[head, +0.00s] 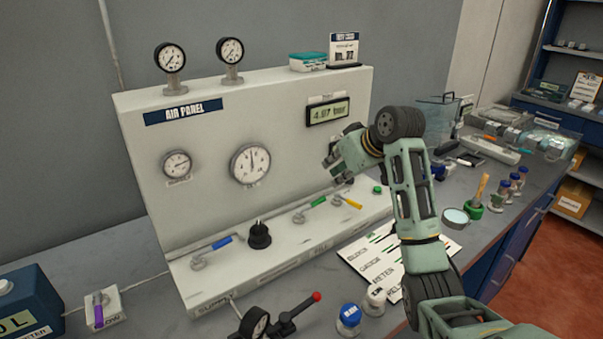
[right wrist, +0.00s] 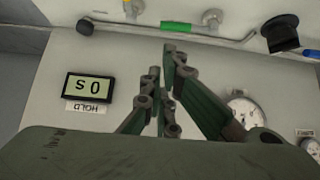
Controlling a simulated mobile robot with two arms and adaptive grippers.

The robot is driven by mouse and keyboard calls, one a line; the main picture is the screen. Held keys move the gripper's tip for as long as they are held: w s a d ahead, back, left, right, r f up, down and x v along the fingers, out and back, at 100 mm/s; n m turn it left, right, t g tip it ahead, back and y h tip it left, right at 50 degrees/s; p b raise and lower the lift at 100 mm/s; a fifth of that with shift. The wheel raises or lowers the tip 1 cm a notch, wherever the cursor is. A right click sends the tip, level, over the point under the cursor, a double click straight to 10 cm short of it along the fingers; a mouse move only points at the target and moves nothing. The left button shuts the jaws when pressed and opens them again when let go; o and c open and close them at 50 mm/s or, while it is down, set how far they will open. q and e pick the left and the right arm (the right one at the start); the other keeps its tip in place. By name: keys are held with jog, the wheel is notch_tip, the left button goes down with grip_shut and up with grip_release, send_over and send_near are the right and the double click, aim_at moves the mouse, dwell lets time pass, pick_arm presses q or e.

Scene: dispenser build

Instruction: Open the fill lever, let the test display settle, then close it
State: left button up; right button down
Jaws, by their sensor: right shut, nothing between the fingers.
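The white air panel (head: 215,130) carries a lit display (head: 328,112) reading about 4.07 bar. On its base are a green-handled lever (head: 312,206), by what looks like a FILL marking, a yellow-handled lever (head: 349,201) and a blue-handled lever (head: 212,247). The green handle (right wrist: 176,27) lies roughly along the panel in the right wrist view. My left gripper is out of view.
A black knob (head: 260,236) stands between the blue and green levers. Gauges (head: 250,163) sit on the panel face. A printed card (head: 375,262), capped bottles (head: 349,316) and a red-tipped lever (head: 303,305) lie in front. Tools and trays crowd the bench at right.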

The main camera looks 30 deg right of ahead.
aim_at(312, 205)
jog(key=p+x, duration=0.1)
jog(key=x, duration=0.7)
jog(key=shift+w+f+p, duration=0.1)
jog(key=shift+p, duration=0.2)
jog(key=shift+w+f, duration=0.35)
jog(key=shift+f, duration=0.1)
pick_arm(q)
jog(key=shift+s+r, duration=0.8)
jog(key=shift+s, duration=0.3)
pick_arm(e)
jog(key=shift+a, duration=0.1)
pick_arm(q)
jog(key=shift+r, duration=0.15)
